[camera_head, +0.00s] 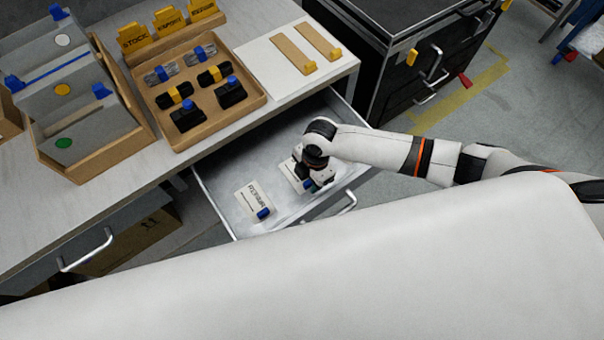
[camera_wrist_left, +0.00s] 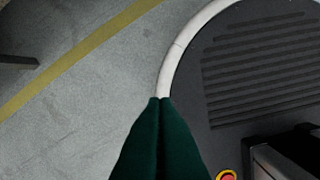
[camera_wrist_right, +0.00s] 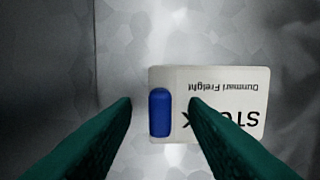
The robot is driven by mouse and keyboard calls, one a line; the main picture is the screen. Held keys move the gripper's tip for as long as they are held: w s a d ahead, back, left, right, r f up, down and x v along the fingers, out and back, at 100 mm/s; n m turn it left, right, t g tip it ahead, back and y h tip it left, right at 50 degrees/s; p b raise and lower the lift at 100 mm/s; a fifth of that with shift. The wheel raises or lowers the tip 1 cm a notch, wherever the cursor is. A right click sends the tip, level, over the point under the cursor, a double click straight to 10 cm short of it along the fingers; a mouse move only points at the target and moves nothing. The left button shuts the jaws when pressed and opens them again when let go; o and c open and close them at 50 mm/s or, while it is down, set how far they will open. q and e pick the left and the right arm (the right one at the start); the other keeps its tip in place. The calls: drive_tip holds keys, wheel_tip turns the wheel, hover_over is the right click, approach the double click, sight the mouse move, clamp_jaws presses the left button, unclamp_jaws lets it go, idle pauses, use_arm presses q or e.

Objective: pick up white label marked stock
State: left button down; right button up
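The white label marked STOCK (camera_wrist_right: 236,85) lies in the open drawer, its print upside down in the right wrist view. A blue tab (camera_wrist_right: 159,112) stands at its left end. Its white edge also shows in the head view (camera_head: 290,172), partly hidden by my right gripper. My right gripper (camera_wrist_right: 162,101) is open above it, with one green finger on each side of the blue tab. I cannot tell how far above the label the fingertips are. My left gripper (camera_wrist_left: 160,99) is shut and empty over the floor beside my base.
A second white label (camera_head: 250,196) with a blue tab lies left in the drawer (camera_head: 228,215). On the worktop stand a tray (camera_head: 167,127) of clips with yellow signs, a grey stepped rack (camera_head: 65,82) and a white board (camera_head: 275,73). A black cabinet (camera_head: 395,60) stands right.

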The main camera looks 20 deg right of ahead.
clamp_jaws()
idle(0.3)
